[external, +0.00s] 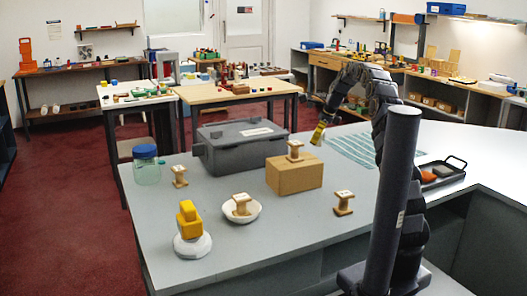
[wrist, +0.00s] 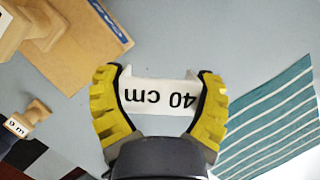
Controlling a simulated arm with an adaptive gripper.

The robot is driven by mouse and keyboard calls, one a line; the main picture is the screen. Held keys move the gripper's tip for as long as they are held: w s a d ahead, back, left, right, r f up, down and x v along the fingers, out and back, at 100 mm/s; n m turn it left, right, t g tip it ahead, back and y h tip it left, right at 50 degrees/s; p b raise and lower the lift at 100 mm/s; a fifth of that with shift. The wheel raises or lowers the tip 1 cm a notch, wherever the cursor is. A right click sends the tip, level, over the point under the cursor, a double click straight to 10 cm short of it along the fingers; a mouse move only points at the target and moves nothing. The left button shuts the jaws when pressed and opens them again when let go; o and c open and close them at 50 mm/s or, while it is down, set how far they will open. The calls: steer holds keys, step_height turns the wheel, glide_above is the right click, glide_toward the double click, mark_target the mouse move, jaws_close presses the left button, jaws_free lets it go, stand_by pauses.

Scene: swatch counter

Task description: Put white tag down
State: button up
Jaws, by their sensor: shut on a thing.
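The white tag (wrist: 158,97) is a small white piece printed "40 cm", upside down in the wrist view. My gripper (wrist: 158,92) has its yellow fingers closed on the tag's two ends. In the external view my gripper (external: 319,132) is above the counter, right of the cardboard box and near the striped teal cloth (external: 352,148). The tag cannot be made out in that view. In the wrist view the cloth (wrist: 270,120) lies to the right of the tag, with bare grey counter beneath and around the gripper.
A cardboard box (external: 293,178) bears a wooden spool (external: 295,150). Other spools stand on the counter (external: 343,204) and in a white bowl (external: 256,213). A grey toolbox (external: 240,150), a blue-lidded jar (external: 146,172), yellow blocks (external: 189,219) and a dark tray (external: 455,176) stand around.

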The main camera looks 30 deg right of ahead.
steer(key=w+f, duration=0.2)
steer(key=w+d+f, duration=0.1)
steer(key=w+f, duration=0.3)
steer(key=shift+w+d+f, duration=0.2)
steer(key=shift+d+f, duration=0.1)
steer(key=shift+w+f, duration=0.15)
steer(key=shift+f, duration=1.45)
steer(key=shift+f, duration=0.1)
steer(key=o, duration=0.8)
steer(key=v, duration=1.2)
steer(key=shift+a, duration=0.1)
